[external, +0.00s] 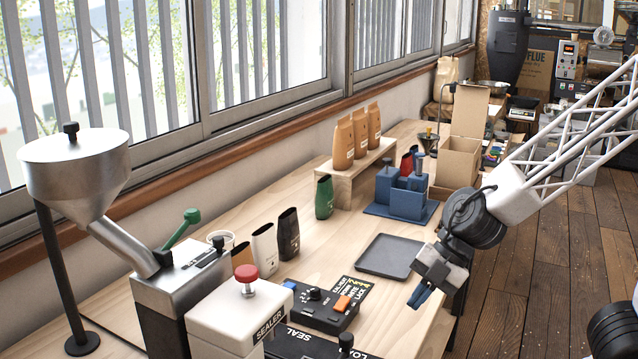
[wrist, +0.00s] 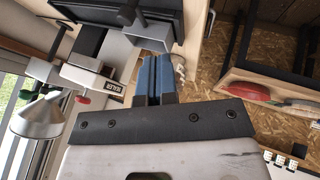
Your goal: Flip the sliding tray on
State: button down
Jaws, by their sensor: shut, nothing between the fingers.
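The sealer (external: 240,320) is a white machine with a red knob at the front of the bench. Beside it lies a black sliding tray (external: 308,347) lettered SEAL and LO..., with a black knob (external: 345,342); the frame's lower edge cuts it off. The sealer also shows in the wrist view (wrist: 88,78), near a dark panel with a black knob (wrist: 128,13). My gripper (external: 417,299) has blue fingers, shut and empty, over the bench's right edge, right of the sliding tray and apart from it. In the wrist view its fingers (wrist: 152,75) are together.
A black control box (external: 318,309) with an orange button stands behind the sliding tray. A flat dark tray (external: 388,256) lies empty on the bench. A steel hopper (external: 75,165) stands at left. Several bags and a blue holder (external: 408,200) stand farther back.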

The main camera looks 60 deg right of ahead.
jog(key=shift+x, duration=4.7)
jog(key=shift+w+a+f, duration=0.15)
jog(key=shift+w+f, duration=0.05)
jog(key=shift+w, duration=0.1)
jog(key=shift+w+a, duration=0.1)
jog(key=shift+w, duration=0.8)
jog(key=shift+w+a, duration=0.15)
jog(key=shift+w, duration=0.7)
jog(key=shift+w, duration=0.15)
jog(key=w, duration=2.6)
jog(key=shift+w, duration=0.2)
jog(key=shift+s, duration=0.1)
